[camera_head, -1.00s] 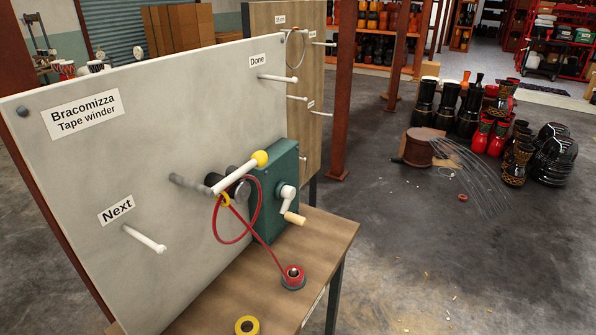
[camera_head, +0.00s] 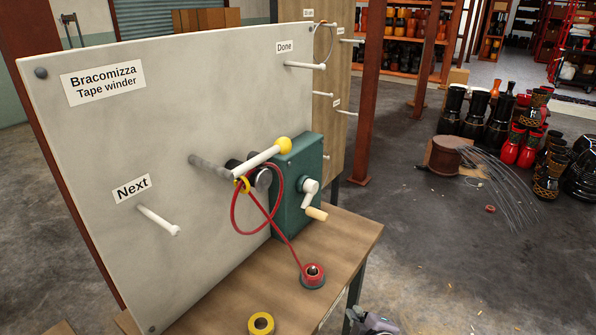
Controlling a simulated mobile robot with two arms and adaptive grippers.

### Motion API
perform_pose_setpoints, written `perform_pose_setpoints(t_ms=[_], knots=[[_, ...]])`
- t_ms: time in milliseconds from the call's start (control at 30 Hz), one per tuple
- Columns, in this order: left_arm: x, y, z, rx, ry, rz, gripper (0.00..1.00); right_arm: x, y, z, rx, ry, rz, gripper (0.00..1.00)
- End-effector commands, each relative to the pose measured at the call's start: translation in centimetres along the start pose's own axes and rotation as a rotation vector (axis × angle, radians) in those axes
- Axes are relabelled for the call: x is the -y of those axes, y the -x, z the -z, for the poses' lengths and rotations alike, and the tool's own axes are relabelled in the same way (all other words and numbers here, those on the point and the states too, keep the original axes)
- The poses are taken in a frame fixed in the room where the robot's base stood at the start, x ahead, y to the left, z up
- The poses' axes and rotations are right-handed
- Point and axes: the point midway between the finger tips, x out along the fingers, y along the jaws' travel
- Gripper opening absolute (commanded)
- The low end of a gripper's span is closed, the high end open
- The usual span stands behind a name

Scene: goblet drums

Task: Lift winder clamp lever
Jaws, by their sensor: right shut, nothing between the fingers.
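The winder clamp lever (camera_head: 259,158) is a white bar with a yellow ball knob (camera_head: 284,145). It sits at the winder in front of the white board, slanting up to the right toward the knob. Its lower end is near a dark round part and a yellow ring. The green winder box (camera_head: 302,180) has a white crank with a wooden handle (camera_head: 316,213). My right gripper (camera_head: 355,315) shows at the bottom edge, shut and empty, below and right of the winder and apart from the lever. My left gripper is not in view.
A red cord (camera_head: 285,238) loops from the winder to a red spool (camera_head: 313,275) on the wooden table (camera_head: 345,240). A yellow tape roll (camera_head: 261,323) lies at the front. White pegs (camera_head: 158,220) stick out of the board (camera_head: 120,140). Floor to the right is open, with drums beyond.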

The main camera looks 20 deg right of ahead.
Motion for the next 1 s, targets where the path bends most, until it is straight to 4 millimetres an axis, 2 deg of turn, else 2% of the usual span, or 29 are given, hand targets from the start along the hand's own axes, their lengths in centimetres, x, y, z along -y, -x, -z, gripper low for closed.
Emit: perform_pose_setpoints(t_ms=[33,100,200,300,400,533,700,833,1000], knots=[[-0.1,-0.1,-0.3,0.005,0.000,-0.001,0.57,-3.6,-0.9,1.4,-0.060,0.153,-0.110,0.00],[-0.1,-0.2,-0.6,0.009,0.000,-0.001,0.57,-7.9,-1.5,3.5,-0.128,0.372,-0.258,0.00],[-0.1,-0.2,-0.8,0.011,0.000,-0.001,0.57,-13.2,-1.8,6.5,-0.199,0.695,-0.470,0.00],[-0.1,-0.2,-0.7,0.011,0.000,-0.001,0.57,-17.2,-1.5,9.3,-0.242,1.020,-0.675,0.00],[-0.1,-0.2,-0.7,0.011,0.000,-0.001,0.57,-20.3,-0.9,11.7,-0.261,1.343,-0.871,0.00],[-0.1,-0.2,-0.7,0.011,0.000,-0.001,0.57,-22.6,-0.1,13.6,-0.265,1.731,-1.094,0.00],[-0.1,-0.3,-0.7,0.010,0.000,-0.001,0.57,-23.9,0.5,14.2,-0.258,2.098,-1.294,0.00],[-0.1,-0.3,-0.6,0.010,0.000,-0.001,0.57,-24.1,0.6,14.1,-0.258,2.249,-1.374,0.00],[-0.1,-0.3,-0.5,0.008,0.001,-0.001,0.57,-24.2,0.7,14.0,-0.258,2.305,-1.405,0.00]])
